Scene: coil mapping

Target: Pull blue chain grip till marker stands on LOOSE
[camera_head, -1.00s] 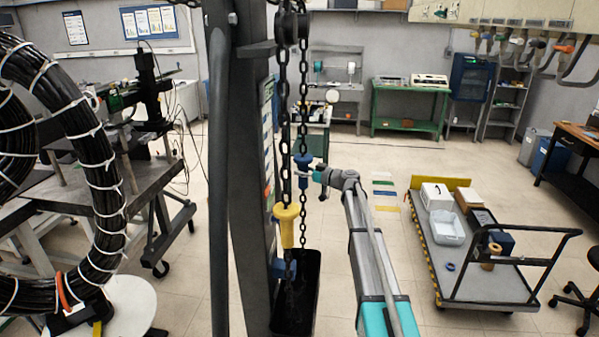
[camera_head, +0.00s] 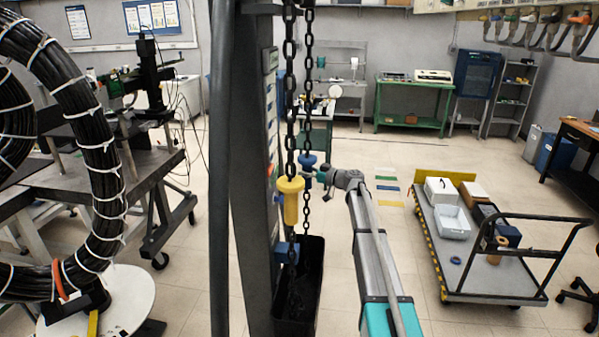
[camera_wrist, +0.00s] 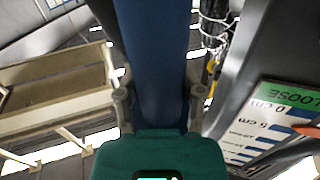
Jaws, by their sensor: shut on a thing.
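The blue chain grip (camera_head: 308,167) hangs on the right-hand run of a dark chain in the head view. My gripper (camera_head: 321,176) is closed around it from the right. In the wrist view the blue grip (camera_wrist: 158,65) fills the middle, between my fingers (camera_wrist: 158,100). A yellow grip (camera_head: 291,200) hangs on the nearer chain run, slightly lower in the picture. At the right of the wrist view is a scale with a green LOOSE band (camera_wrist: 288,95). An orange marker (camera_wrist: 308,130) lies just below that band, cut by the picture edge.
A dark column (camera_head: 252,180) stands left of the chains, with a black bin (camera_head: 312,300) below them. A large black cable coil (camera_head: 100,160) is at the left. A cart (camera_head: 480,275) stands at the right. Open floor lies between my arm and the cart.

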